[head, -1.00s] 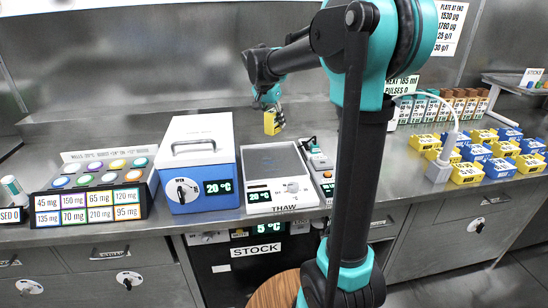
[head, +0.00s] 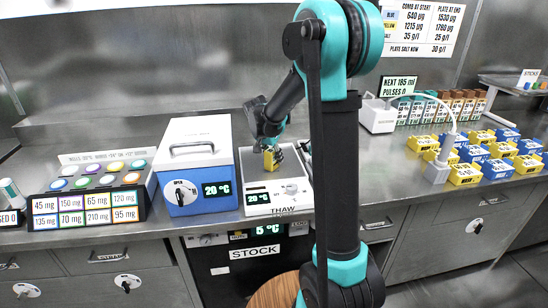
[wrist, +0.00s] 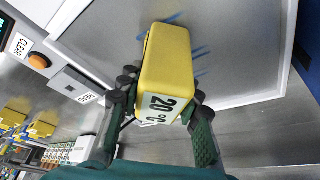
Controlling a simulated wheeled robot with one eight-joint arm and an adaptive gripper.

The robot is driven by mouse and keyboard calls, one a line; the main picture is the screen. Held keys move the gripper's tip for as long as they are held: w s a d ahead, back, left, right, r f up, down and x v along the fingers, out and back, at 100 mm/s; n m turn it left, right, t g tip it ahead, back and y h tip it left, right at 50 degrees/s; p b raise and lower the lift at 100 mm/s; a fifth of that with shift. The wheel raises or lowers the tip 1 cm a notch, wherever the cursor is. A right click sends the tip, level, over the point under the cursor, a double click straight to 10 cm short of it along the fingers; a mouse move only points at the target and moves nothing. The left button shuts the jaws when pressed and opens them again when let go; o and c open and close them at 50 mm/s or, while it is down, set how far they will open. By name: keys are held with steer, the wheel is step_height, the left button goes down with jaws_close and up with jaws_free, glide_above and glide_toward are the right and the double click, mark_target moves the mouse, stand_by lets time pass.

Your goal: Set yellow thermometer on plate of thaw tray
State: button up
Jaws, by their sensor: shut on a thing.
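The yellow thermometer (wrist: 167,62) is a small yellow block with a 20°C display. My gripper (wrist: 160,100) is shut on it, with a finger on each side, in the wrist view. In the head view, the thermometer (head: 269,160) is at my gripper (head: 271,150), over the thaw tray (head: 262,200). The thaw tray is a white unit with a grey plate, a 20°C readout and a THAW label. The plate (wrist: 240,60) lies behind the thermometer in the wrist view. I cannot tell whether the thermometer touches the plate.
A blue and white box (head: 196,165) with a handle stands close to the left of the tray. A rack of coloured wells (head: 90,190) is further left. Yellow and blue blocks (head: 467,172) fill the right counter. My arm hides the area right of the tray.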

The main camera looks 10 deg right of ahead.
steer(key=o, duration=1.2)
steer(key=shift+f, duration=0.1)
steer(key=v, duration=1.1)
steer(key=s+d+f+n, duration=0.1)
steer(key=s+f, duration=0.1)
steer(key=s, duration=0.3)
steer(key=s+d+f+n+y, duration=0.1)
steer(key=s+d+f+n, duration=0.1)
steer(key=s+f, duration=0.1)
steer(key=s+d+f+n, duration=0.1)
steer(key=s+d+f, duration=0.1)
steer(key=s, duration=0.4)
steer(key=shift+s+f+n+y, duration=0.25)
steer(key=shift+s+n+y, duration=0.05)
steer(key=shift+y, duration=0.1)
steer(key=s+f+n, duration=0.2)
steer(key=s+f, duration=0.2)
steer(key=s, duration=0.2)
steer(key=s+f+n+t+y, duration=0.1)
steer(key=s+f+n, duration=0.1)
steer(key=s+f, duration=0.2)
steer(key=s+d, duration=0.1)
steer(key=s, duration=0.1)
steer(key=shift+s, duration=0.4)
